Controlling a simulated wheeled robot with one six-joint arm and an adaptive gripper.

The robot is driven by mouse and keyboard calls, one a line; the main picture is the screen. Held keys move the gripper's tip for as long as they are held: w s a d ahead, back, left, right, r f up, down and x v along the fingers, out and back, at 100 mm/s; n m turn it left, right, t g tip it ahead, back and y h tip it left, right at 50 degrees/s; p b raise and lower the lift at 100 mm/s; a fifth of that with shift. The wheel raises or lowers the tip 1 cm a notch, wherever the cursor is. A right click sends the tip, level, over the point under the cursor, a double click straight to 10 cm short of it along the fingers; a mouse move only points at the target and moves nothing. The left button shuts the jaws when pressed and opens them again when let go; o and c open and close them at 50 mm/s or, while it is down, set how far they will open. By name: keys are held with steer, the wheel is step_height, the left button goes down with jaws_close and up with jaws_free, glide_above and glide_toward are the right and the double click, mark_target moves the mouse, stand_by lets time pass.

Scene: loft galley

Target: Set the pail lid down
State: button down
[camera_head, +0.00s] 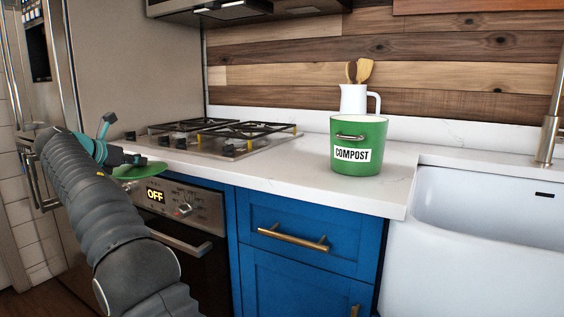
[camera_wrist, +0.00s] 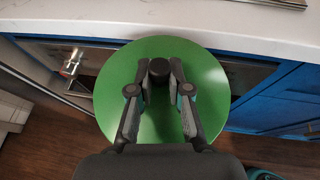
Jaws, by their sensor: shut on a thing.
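The green pail lid (camera_wrist: 205,75) is a round disc with a dark knob (camera_wrist: 159,70) at its middle. My gripper (camera_wrist: 160,80) is shut on that knob, seen from above in the wrist view. The lid also shows edge-on in the head view (camera_head: 142,171), partly hidden by my gripper (camera_head: 125,160). It is in front of the oven, off the counter's front edge. The green compost pail (camera_head: 374,165) stands upright and open-topped on the white counter, with a COMPOST label and a small handle on its front.
A white jug (camera_head: 353,98) with wooden utensils stands behind the pail. A gas cooktop (camera_head: 215,139) lies left of the pail and a white sink (camera_head: 480,215) to its right. White counter (camera_head: 285,172) between cooktop and pail is clear. Drawer and oven handles stick out below.

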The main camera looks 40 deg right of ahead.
mark_target(282, 164)
steer(key=shift+m+g+h, duration=0.4)
steer(key=shift+m+g, duration=0.3)
steer(key=s+d+r, duration=0.1)
steer(key=d, duration=0.1)
steer(key=s+d+r, duration=0.1)
steer(key=d+r, duration=0.1)
steer(key=s+d+r, duration=0.1)
steer(key=d, duration=0.2)
steer(key=shift+r, duration=0.2)
steer(key=s+d+r+m+g, duration=0.1)
steer(key=s+d, duration=0.1)
steer(key=d, duration=0.2)
steer(key=s+d+r+g, duration=0.1)
steer(key=s+d, duration=0.1)
steer(key=d, duration=0.2)
steer(key=s+d+r+m+h, duration=0.1)
steer(key=s+d, duration=0.2)
steer(key=d, duration=0.2)
steer(key=shift+r+m+g, duration=0.3)
steer(key=shift+g, duration=0.1)
steer(key=s+d+r+m+g, duration=0.3)
steer(key=s+d+r+g, duration=0.1)
steer(key=s+d, duration=0.9)
steer(key=f+b, duration=0.2)
steer(key=f, duration=0.3)
steer(key=f+b, duration=0.2)
steer(key=f, duration=0.3)
steer(key=shift+s+d+b, duration=0.1)
steer(key=shift+d+b, duration=0.1)
steer(key=shift+b, duration=0.1)
